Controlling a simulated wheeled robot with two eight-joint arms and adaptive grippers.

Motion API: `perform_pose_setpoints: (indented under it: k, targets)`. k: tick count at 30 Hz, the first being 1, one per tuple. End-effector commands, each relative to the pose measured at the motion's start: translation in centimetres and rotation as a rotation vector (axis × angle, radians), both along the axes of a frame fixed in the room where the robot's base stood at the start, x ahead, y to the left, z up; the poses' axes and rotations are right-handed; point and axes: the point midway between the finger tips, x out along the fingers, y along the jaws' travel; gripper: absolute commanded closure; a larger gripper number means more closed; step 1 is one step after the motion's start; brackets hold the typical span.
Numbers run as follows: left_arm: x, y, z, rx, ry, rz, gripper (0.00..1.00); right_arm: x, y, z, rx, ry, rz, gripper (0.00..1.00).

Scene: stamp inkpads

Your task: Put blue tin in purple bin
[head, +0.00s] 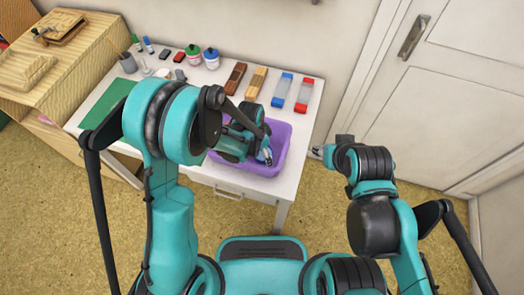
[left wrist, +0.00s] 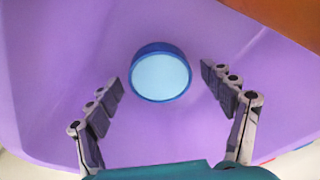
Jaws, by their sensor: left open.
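The purple bin (head: 284,135) stands on the white table near its front right, partly covered by my left arm. Its inner walls and floor fill most of the left wrist view (left wrist: 50,70). The blue tin (left wrist: 161,74) is round, with a pale blue top and darker blue rim. It shows against the inside of the bin, between my left fingertips with a gap on both sides. My left gripper (head: 263,156) is over the bin, open and empty, also in the left wrist view (left wrist: 160,80). My right gripper (head: 318,152) is right of the table; its fingers are too small to judge.
Behind the bin lie a blue-topped case (head: 282,90), a red-ended case (head: 304,95), a tan block (head: 256,83) and a brown block (head: 236,78). Two jars (head: 211,58) stand farther left. A green mat (head: 108,103) lies at left. A door (head: 440,100) is at right.

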Motion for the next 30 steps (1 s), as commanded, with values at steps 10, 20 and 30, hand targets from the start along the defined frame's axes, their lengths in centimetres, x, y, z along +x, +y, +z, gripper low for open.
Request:
perform_pose_setpoints:
  k: [10,20,30]
  targets:
    - [-0.3,0.6,4.8,0.0,0.0,0.001,0.19,0.0,0.0,2.1,0.0,0.0,0.0,0.6]
    - [-0.7,1.4,11.0,0.0,0.0,0.0,0.19,0.0,0.0,4.2,0.0,0.0,0.0,0.6]
    - [-0.9,1.8,12.5,-0.001,-0.004,0.013,0.19,0.0,0.0,4.4,0.0,0.0,0.0,0.6]
